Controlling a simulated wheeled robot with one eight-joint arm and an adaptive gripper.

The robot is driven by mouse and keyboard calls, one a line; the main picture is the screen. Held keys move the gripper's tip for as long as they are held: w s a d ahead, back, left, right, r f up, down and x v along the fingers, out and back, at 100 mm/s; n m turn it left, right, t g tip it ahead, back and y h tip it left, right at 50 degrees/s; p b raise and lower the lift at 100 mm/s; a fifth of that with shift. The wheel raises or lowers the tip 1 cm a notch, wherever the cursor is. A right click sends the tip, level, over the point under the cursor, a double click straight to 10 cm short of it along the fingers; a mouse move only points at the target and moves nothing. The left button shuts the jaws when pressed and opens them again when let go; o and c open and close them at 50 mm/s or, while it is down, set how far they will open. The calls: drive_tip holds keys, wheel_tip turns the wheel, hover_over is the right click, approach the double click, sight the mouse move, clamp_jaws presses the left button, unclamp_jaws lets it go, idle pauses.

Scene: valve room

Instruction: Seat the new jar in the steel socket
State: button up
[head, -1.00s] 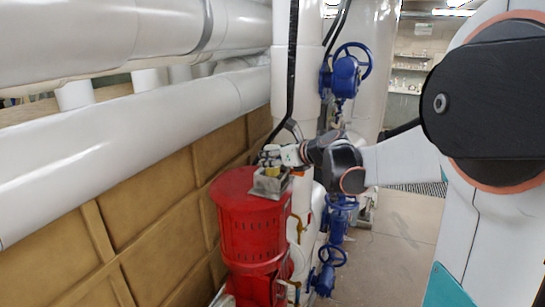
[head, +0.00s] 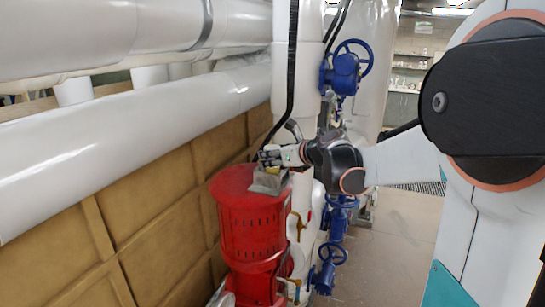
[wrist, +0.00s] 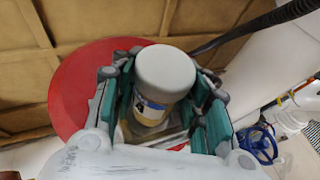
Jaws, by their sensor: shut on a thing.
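The jar (wrist: 163,78) has a pale grey rounded top, a white label with a dark blue mark and an amber-yellow lower part. In the wrist view it stands between the teal finger pads of my gripper (wrist: 166,98), which is shut on it. The steel socket (head: 268,183) sits on top of the red drum-shaped housing (head: 252,222). My gripper (head: 270,157) is directly over the socket in the head view. Bare metal of the socket (wrist: 172,138) shows below the jar. The jar's bottom is hidden, so I cannot tell how deep it sits.
White pipes (head: 120,110) run along the tan panelled wall (head: 150,190) at left. A black hose (head: 292,80) hangs down behind the housing. Blue valves (head: 345,72) stand on pipes to the right. Floor (head: 395,245) is open at the right.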

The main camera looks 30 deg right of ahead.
drive_tip(key=o, duration=1.4)
drive_tip(key=shift+o, duration=0.5)
drive_tip(key=o, duration=0.4)
drive_tip(key=shift+r, duration=0.15)
drive_tip(key=shift+r+p, duration=2.35)
drive_tip(key=shift+r, duration=1.25)
